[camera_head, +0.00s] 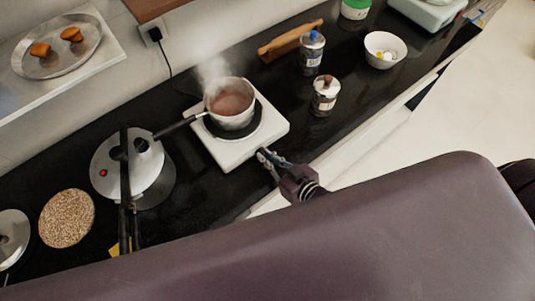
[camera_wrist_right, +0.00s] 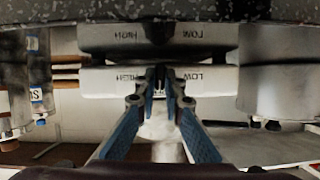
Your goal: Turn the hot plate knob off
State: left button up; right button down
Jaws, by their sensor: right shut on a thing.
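The white hot plate (camera_head: 275,125) stands on the black counter with a steaming pan (camera_head: 232,118) of brown liquid on its dark burner. My right gripper (camera_head: 266,160) is at the hot plate's front face. In the right wrist view the hot plate's front (camera_wrist_right: 105,82) shows upside down, with HIGH and LOW marked either side of the fingertips. There my right gripper (camera_wrist_right: 161,90) is shut on the knob, which its fingers mostly hide. The knob's exact angle cannot be told. My left gripper is not in view.
A pressure cooker (camera_head: 155,185) stands left of the hot plate, with the pan's handle pointing towards it. A cork mat (camera_head: 67,218) lies further left.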

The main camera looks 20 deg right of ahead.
jog(key=shift+n, duration=0.3)
dwell(0.4)
jog(key=c, duration=2.3)
grip_release()
jog(key=shift+s, duration=0.1)
jog(key=v, duration=1.2)
jog(key=shift+a+r, duration=0.1)
jog(key=shift+a, duration=0.05)
